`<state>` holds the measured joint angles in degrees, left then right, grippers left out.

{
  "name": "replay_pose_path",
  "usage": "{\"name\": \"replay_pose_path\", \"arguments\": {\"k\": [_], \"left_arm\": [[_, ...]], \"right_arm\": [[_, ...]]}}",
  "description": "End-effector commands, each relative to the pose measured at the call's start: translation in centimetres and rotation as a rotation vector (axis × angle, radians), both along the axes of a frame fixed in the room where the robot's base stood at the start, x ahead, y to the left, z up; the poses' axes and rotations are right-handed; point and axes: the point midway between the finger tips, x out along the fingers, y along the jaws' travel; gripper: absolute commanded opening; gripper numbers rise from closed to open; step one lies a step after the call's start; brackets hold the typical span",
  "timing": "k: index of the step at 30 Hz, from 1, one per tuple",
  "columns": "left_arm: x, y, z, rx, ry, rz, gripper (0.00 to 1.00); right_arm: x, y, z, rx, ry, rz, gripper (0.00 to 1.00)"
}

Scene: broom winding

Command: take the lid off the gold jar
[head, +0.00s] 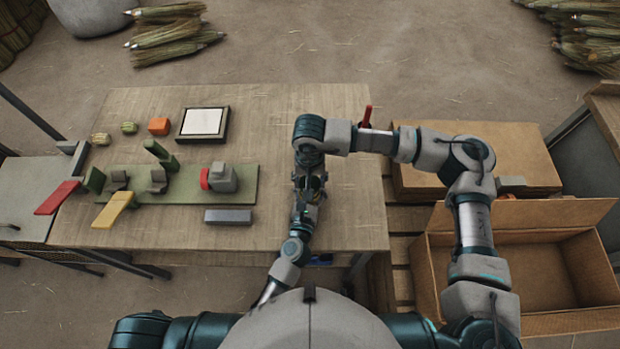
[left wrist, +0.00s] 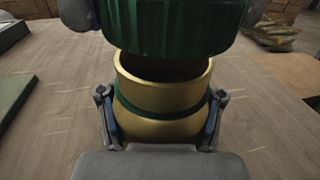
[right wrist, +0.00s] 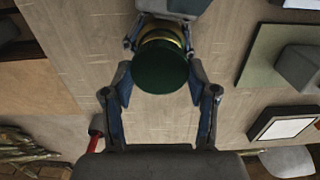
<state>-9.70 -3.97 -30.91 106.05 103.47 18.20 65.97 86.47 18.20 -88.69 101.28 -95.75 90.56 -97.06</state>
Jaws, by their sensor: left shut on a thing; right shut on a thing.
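The gold jar (left wrist: 155,125), with a green band around it, stands upright in the left wrist view, its dark open mouth showing. My left gripper (left wrist: 160,98) is shut on the jar, one finger on each side. The ribbed dark green lid (left wrist: 175,28) is above the jar's mouth, apart from its rim at the front. In the right wrist view the lid's round top (right wrist: 160,66) is between the fingers of my right gripper (right wrist: 162,78), which is shut on it. In the head view my arms mostly hide jar and lid.
A green board (head: 240,195) with grey fixtures is left of my grippers on the table (head: 345,225). A grey bar (head: 228,217) and a framed white panel (head: 203,122) lie nearby. An open cardboard box (head: 560,275) stands right. The table's front middle is fairly clear.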

Motion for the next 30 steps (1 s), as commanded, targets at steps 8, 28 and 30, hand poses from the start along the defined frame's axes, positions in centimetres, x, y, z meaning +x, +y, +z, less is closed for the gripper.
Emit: {"name": "replay_pose_path", "arguments": {"k": [8, 28, 30], "left_arm": [[0.0, 0.0, -0.1, 0.001, 0.001, 0.001, 0.0], [0.0, 0.0, 0.0, 0.0, 0.0, 0.0, 0.95], [-0.1, 0.0, 0.0, 0.0, 0.0, 0.0, 0.95]], "right_arm": [[0.0, 0.0, 3.3, 0.002, -0.003, 0.0, 0.16], [0.0, 0.0, 3.8, 0.001, 0.0, 0.001, 0.16], [0.0, 0.0, 3.9, 0.001, 0.0, 0.001, 0.16]]}}
